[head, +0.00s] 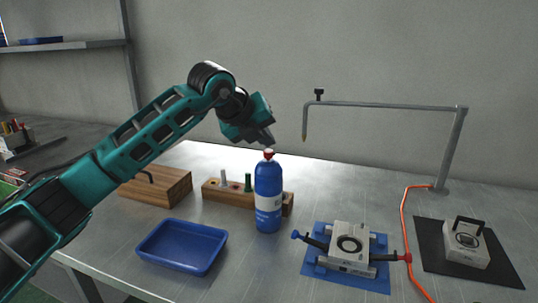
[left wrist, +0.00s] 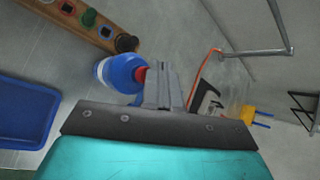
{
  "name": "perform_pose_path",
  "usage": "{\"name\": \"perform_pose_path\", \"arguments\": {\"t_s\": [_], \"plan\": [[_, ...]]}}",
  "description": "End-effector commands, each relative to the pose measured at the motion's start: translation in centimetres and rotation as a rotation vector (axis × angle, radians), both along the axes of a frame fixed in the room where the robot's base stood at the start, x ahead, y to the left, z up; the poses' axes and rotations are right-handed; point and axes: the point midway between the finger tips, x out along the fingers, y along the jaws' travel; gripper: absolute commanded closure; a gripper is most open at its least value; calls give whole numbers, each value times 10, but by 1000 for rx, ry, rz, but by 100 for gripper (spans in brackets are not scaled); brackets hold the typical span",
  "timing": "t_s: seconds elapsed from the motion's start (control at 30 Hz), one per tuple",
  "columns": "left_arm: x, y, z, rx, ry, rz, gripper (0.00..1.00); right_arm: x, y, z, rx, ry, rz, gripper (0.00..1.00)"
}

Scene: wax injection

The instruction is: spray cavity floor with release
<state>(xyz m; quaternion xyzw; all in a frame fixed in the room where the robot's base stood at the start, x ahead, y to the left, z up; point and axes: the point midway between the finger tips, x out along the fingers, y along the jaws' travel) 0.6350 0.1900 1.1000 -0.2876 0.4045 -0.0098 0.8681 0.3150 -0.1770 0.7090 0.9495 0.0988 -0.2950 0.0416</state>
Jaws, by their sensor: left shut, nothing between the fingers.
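A blue spray bottle (head: 268,200) with a white label and a red nozzle stands upright on the grey table. My left gripper (head: 270,143) is shut and empty, just above the red nozzle; whether it touches cannot be told. In the left wrist view the bottle (left wrist: 118,72) shows beside the closed fingers (left wrist: 166,75). A light metal mould block (head: 350,245) with a dark ring on top sits on a blue mat (head: 345,280) at the right, between clamp handles. Its cavity floor cannot be made out. My right gripper is not in view.
A blue tray (head: 182,247) lies left of the bottle, and a wooden rack (head: 215,193) with pegs stands behind it. A metal gantry arm (head: 385,105) rises at the back right. Another block (head: 466,245) with a handle sits on a black mat, near an orange hose (head: 404,230).

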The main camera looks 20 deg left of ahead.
Motion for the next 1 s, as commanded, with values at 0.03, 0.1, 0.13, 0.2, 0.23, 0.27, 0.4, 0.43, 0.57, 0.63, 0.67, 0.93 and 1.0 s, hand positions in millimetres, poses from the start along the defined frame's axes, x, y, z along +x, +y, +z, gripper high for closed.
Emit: {"name": "perform_pose_path", "arguments": {"t_s": [0.03,0.1,0.13,0.2,0.23,0.27,0.4,0.43,0.57,0.63,0.67,0.93,1.0], "plan": [[0,0,-2,0,0,0,100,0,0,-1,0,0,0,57],[0,0,-2,0,0,0,100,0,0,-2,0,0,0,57],[0,0,-3,0,0,0,100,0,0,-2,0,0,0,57],[0,0,-3,0,0,0,100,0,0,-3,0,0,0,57],[0,0,-4,0,0,0,100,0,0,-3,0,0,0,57],[0,0,-4,0,0,0,100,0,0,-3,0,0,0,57],[0,0,-6,0,0,0,100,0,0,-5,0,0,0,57],[0,0,-6,0,0,0,100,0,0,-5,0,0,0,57],[0,0,-8,0,0,0,100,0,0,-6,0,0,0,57],[0,0,-9,0,0,0,100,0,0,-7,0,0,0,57],[0,0,-8,0,0,0,100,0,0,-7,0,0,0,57],[0,0,-2,0,0,0,100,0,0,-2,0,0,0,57],[0,0,2,0,0,0,100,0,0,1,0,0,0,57]]}}
